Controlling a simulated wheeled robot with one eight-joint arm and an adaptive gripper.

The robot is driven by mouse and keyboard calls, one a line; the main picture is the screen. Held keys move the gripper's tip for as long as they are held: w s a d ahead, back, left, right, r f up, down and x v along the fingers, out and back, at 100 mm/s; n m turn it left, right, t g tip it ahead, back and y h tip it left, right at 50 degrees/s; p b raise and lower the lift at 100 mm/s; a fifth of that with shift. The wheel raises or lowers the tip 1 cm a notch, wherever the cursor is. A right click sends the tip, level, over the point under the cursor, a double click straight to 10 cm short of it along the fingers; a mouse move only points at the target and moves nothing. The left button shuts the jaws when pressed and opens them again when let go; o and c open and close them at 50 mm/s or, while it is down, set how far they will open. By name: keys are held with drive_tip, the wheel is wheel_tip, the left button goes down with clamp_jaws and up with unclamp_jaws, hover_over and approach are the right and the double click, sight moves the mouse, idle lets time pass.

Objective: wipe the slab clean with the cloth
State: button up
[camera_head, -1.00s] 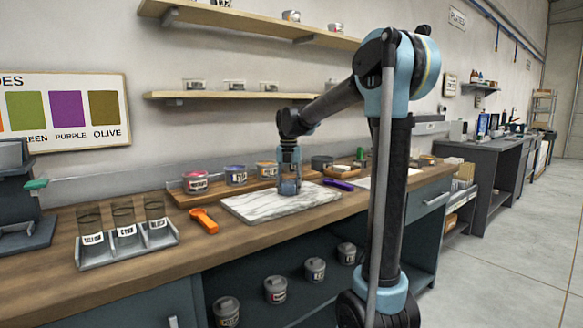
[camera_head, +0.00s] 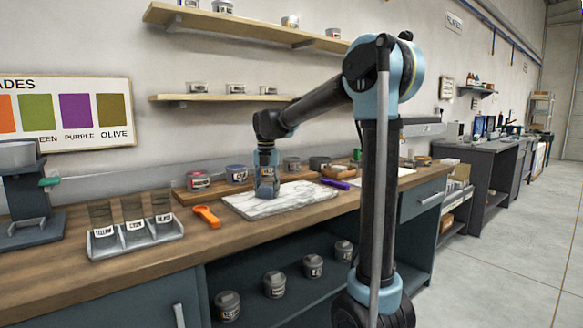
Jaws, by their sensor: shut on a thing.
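The slab (camera_head: 300,198) is a white marbled plate lying flat on the wooden bench. My gripper (camera_head: 266,194) points straight down over the slab's left part, low at its surface. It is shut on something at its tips. I take this to be the cloth, but the cloth itself is too small and hidden to make out. Whether any marks lie on the slab is too fine to tell.
An orange-handled tool (camera_head: 206,216) lies left of the slab, and a purple tool (camera_head: 336,183) lies right of it. Several pots (camera_head: 198,181) line a wooden tray behind the slab.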

drive_tip(key=shift+s+a, duration=0.25)
drive_tip(key=shift+a, duration=0.2)
drive_tip(key=shift+s+r, duration=0.1)
drive_tip(key=shift+r, duration=4)
